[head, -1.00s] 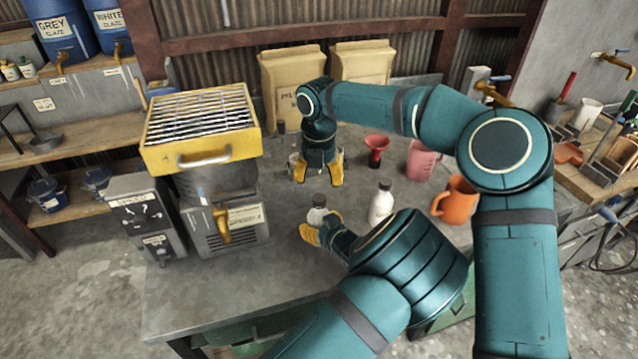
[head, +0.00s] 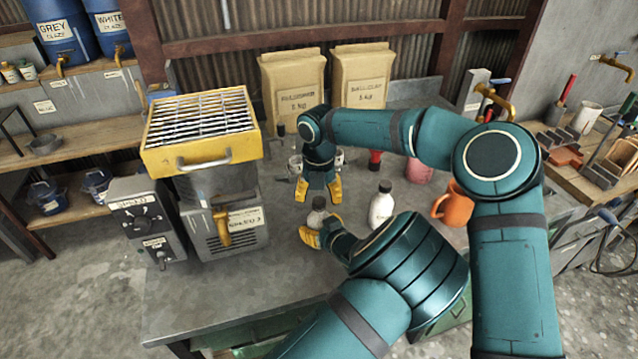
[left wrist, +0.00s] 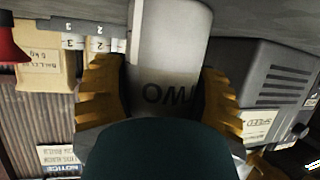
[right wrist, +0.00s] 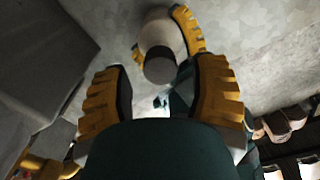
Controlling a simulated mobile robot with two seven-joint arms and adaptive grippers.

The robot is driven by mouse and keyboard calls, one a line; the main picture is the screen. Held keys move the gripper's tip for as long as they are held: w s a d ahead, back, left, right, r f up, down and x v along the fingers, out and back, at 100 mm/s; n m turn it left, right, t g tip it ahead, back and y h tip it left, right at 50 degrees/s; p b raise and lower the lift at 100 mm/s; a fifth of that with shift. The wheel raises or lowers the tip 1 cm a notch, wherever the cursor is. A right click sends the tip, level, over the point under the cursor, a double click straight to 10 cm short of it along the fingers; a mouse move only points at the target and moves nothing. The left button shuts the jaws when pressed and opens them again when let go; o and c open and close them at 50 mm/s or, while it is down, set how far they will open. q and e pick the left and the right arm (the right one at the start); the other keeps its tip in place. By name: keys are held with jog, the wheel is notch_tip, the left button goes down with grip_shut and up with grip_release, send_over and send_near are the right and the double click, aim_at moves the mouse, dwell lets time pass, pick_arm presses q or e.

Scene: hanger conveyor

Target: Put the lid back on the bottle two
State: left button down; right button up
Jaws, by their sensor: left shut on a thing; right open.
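A pale bottle (head: 317,216) stands on the table; in the left wrist view this bottle (left wrist: 168,60) bears upside-down letters that look like TWO. My left gripper (head: 322,229) is shut around its body. My right gripper (head: 319,192) is open and points down just behind and above the bottle. In the right wrist view the bottle's round grey top (right wrist: 159,68) shows beyond and between the open fingers. I cannot tell whether that top is a lid or the bare mouth. A second white bottle (head: 381,207) with a dark cap stands to the right.
An orange jug (head: 455,206), a pink jug (head: 418,170) and a red funnel (head: 375,158) stand to the right, partly behind my right arm. A yellow-topped machine (head: 200,150) stands at the left. The table's front left (head: 215,300) is clear.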

jog(key=shift+f, duration=0.75)
jog(key=shift+o, duration=0.2)
grip_shut()
jog(key=shift+m, duration=1.7)
jog(key=shift+c, duration=0.5)
grip_release()
